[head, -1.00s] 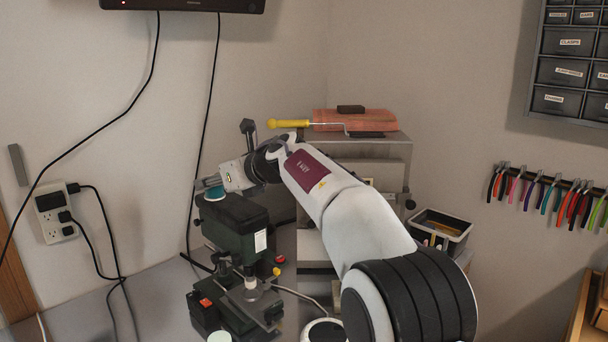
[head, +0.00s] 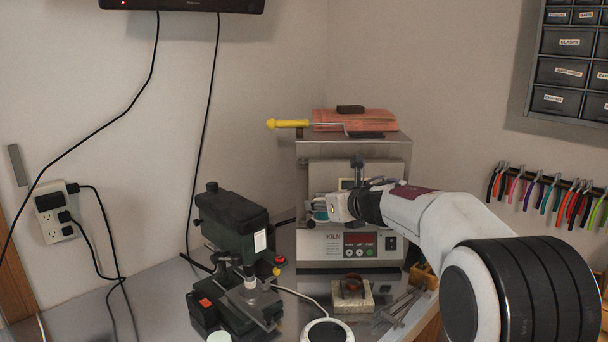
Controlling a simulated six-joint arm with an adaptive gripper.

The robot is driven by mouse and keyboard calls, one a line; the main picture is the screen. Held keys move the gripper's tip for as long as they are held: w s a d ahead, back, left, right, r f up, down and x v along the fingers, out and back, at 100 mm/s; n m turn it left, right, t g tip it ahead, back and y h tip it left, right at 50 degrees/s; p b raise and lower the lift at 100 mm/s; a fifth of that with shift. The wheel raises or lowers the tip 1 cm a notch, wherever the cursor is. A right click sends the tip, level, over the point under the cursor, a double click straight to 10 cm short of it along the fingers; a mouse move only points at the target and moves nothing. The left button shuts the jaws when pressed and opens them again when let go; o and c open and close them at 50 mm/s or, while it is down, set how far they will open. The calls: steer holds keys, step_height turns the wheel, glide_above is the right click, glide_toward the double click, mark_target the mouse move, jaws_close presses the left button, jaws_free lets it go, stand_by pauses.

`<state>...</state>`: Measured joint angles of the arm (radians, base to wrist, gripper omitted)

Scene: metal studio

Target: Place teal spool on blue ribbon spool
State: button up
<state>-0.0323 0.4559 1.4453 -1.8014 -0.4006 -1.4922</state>
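My gripper (head: 322,206) is in the head view in front of the kiln, pointing left and held in the air. A small teal piece, which looks like the teal spool (head: 320,215), shows at its fingertips and travels with them. The gripper seems shut on it, though the fingers are small and partly hidden. I cannot make out a blue ribbon spool in this view. A pale green round top (head: 219,337) is cut off by the bottom edge, and I cannot tell what it is.
A dark green drill press (head: 232,222) stands left of my gripper. The kiln (head: 324,246) is behind it, with a block (head: 352,296) in front. A white round device (head: 327,331) sits at the bottom. Pliers (head: 545,195) hang on the right wall.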

steer(key=s+d+f, duration=0.8)
steer(key=d+f, duration=0.4)
steer(key=s+d+f, duration=0.9)
steer(key=d+f, duration=0.4)
steer(key=s+a+f+n+g+y, duration=0.4)
steer(key=s+a+f, duration=0.3)
steer(key=s+a, duration=0.4)
steer(key=shift+a+n+y, duration=0.7)
steer(key=shift+n, duration=0.2)
